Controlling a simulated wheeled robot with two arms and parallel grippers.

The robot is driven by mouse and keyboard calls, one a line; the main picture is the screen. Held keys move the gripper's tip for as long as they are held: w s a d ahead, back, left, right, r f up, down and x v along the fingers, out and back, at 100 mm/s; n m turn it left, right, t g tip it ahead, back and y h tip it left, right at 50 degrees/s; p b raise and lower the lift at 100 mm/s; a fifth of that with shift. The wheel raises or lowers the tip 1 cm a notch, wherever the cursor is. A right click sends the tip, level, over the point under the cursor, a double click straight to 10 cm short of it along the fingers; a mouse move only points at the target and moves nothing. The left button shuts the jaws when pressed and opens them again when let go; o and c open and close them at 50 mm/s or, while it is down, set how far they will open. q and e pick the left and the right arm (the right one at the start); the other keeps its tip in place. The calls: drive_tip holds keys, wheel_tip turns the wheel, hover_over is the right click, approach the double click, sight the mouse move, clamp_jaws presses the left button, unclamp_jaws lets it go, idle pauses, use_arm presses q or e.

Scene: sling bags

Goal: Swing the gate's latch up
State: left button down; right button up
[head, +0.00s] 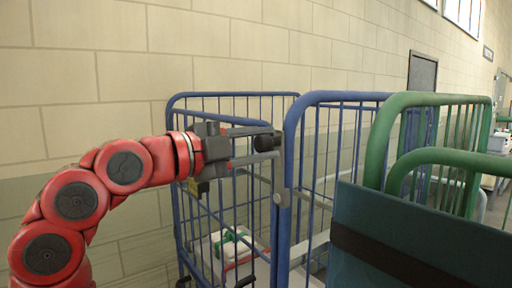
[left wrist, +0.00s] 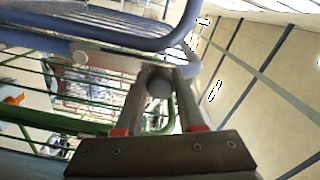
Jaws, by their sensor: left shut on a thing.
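The blue cage gate (head: 212,190) hangs on a blue tubular frame in the middle of the head view. The grey latch (head: 280,178) lies along the blue front post (head: 291,150), its bar about upright, with a round pivot at its lower end. My left gripper (head: 266,142) reaches in from the left and is shut on the latch's dark knob at the upper end. In the left wrist view, the round knob (left wrist: 158,82) sits between my two fingers, and the grey bar (left wrist: 115,58) runs left to the pivot. My right gripper is not in view.
A white and green package (head: 232,243) lies inside the blue cage. Green cage frames (head: 405,105) and a dark teal panel (head: 415,240) stand close on the right. A block wall (head: 100,60) runs behind.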

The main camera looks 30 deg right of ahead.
use_arm(q)
drive_tip(key=shift+s, duration=0.25)
idle(0.3)
drive_tip(key=c, duration=0.5)
unclamp_jaws()
drive_tip(key=shift+a, duration=0.1)
drive_tip(key=shift+a, duration=0.3)
drive_tip(key=a+b, duration=0.1)
drive_tip(key=a, duration=0.4)
drive_tip(key=s+a+b, duration=0.1)
drive_tip(key=a, duration=0.5)
drive_tip(key=a+b, duration=0.1)
drive_tip(key=a, duration=0.4)
drive_tip(key=shift+s+a, duration=0.2)
drive_tip(key=shift+a, duration=0.1)
